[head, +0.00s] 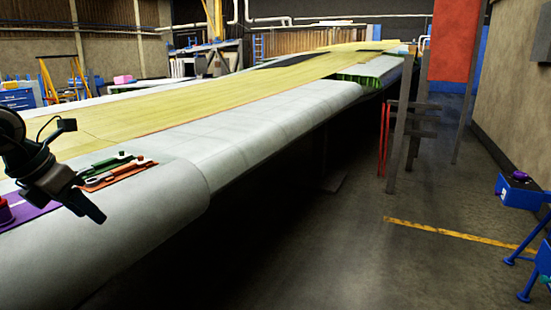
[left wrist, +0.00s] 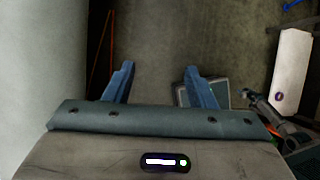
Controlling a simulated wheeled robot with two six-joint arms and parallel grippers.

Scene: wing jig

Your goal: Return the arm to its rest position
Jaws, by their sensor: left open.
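My left arm comes in from the left edge in the head view, and its dark gripper (head: 90,206) hangs over the near rounded edge of the wing (head: 240,140). In the left wrist view the two blue-grey fingers of the left gripper (left wrist: 158,72) stand wide apart with nothing between them. Bare floor shows beyond the fingertips. My right gripper is in neither view.
An orange bracket (head: 118,177) and a green bracket (head: 103,166) lie on the wing close to the left gripper, near a purple mat (head: 28,211). A grey post frame (head: 402,130) stands beside the wing. A blue stand (head: 520,192) is at right. The aisle floor between is open.

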